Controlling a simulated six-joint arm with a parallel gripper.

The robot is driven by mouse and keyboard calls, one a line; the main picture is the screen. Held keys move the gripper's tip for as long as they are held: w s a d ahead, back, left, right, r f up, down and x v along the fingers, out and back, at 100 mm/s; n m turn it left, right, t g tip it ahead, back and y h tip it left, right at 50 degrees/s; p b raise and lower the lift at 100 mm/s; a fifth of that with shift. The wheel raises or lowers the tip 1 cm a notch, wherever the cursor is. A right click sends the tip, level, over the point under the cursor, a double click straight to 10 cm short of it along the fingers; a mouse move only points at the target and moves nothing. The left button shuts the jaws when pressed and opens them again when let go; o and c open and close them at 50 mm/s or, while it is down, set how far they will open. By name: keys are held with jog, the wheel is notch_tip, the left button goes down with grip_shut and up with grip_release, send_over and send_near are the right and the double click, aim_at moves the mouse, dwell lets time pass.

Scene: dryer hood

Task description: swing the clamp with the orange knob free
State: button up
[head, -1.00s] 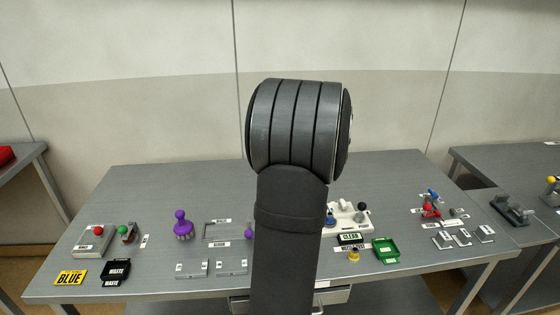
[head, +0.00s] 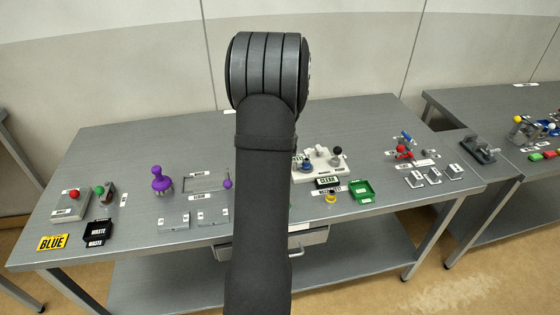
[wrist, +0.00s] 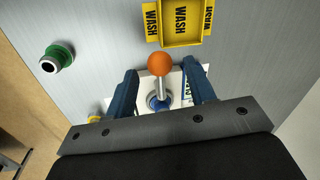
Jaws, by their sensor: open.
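The orange knob (wrist: 160,63) shows in the wrist view, on top of a silver stem (wrist: 164,88) with a blue collar (wrist: 158,103) at its foot. The stem stands on a white base plate (wrist: 175,84). My gripper (wrist: 159,70) is open, with one blue finger on each side of the stem and knob. A gap shows on both sides, and I see no touch. The palm hides the near part of the clamp. In the head view I see no orange knob, and my arm covers the middle of the bench.
A yellow WASH tray (wrist: 180,38) lies just beyond the knob in the wrist view. A green-collared round part (wrist: 57,58) stands at left. In the head view, a purple knob (head: 161,180), a white fixture (head: 320,164) and a green tray (head: 361,191) stand on the grey bench (head: 345,110).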

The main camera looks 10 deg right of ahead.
jog(key=shift+w+f, duration=0.2)
jog(key=shift+f, duration=0.8)
grip_shut()
